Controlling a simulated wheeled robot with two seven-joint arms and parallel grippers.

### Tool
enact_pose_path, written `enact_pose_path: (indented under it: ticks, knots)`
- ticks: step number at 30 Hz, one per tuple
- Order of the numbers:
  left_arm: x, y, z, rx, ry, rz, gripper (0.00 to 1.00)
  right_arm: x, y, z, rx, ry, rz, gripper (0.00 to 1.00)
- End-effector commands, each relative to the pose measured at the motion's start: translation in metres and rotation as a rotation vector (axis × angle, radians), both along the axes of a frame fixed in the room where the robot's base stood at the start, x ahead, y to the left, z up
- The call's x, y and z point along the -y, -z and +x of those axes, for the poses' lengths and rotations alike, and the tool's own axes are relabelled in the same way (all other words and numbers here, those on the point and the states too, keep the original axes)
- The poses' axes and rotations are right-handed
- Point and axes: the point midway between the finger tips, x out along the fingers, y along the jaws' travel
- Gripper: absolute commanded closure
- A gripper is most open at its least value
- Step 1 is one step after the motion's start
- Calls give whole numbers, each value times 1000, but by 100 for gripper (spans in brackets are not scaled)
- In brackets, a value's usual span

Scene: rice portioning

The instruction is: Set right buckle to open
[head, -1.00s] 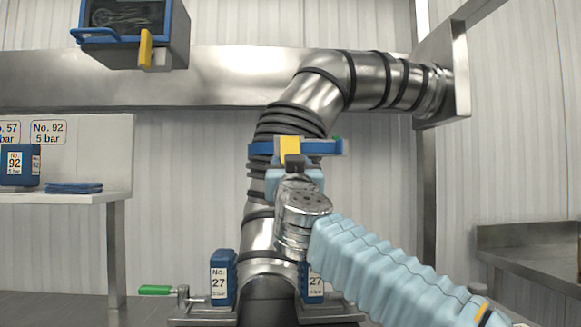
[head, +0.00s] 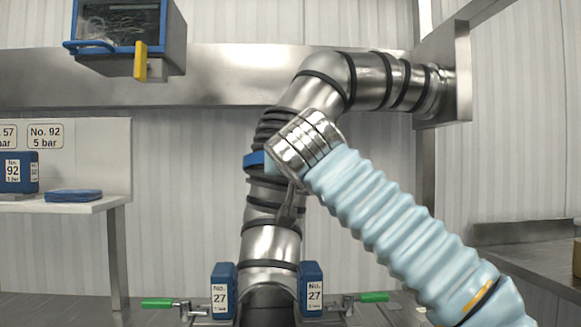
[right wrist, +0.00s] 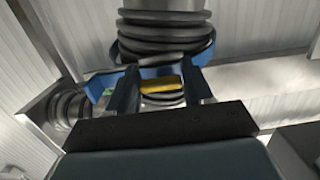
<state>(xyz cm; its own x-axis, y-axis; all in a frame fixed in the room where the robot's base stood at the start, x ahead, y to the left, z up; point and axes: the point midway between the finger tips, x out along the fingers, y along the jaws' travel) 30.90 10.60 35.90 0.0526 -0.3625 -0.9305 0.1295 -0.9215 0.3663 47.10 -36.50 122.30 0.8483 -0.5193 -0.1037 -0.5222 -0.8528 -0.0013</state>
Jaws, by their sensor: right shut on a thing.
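The right buckle (head: 347,304) is a metal toggle clamp beside the right No. 27 block. Its green handle (head: 373,296) lies nearly level, pointing right. A matching buckle with a green handle (head: 157,302) is on the left. My right arm crosses the duct, and its silver wrist hides most of the gripper in the head view. In the right wrist view my right gripper (right wrist: 160,88) has its two dark fingers on either side of the yellow piece (right wrist: 160,86) of a blue part (right wrist: 210,82), close to black bellows. It is above the right buckle, not touching it. My left gripper is out of view.
Two blue No. 27 blocks (head: 223,290) (head: 312,288) flank the duct's base. The metal duct (head: 270,243) rises and bends right to a wall flange (head: 443,75). A box with a yellow latch (head: 128,40) hangs upper left. A metal counter (head: 535,262) is at right.

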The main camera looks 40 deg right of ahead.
Motion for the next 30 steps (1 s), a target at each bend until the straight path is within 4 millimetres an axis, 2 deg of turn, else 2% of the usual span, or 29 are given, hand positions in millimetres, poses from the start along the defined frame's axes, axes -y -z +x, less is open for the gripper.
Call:
enact_pose_path:
  ticks: [5, 6, 10, 20, 23, 30]
  knots:
    - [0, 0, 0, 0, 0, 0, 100, 0, 1, 0, -2, 0, -1, 100]
    - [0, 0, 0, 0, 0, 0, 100, 0, 1, 0, -2, 1, -1, 46]
    - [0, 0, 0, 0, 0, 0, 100, 0, 1, 0, -1, 1, -1, 28]
    - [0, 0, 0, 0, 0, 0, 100, -2, 0, -2, 0, 0, -1, 28]
    - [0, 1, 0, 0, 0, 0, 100, -8, -1, -13, 2, -2, -2, 28]
    - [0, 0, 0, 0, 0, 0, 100, -38, -7, -60, 2, -3, -2, 28]
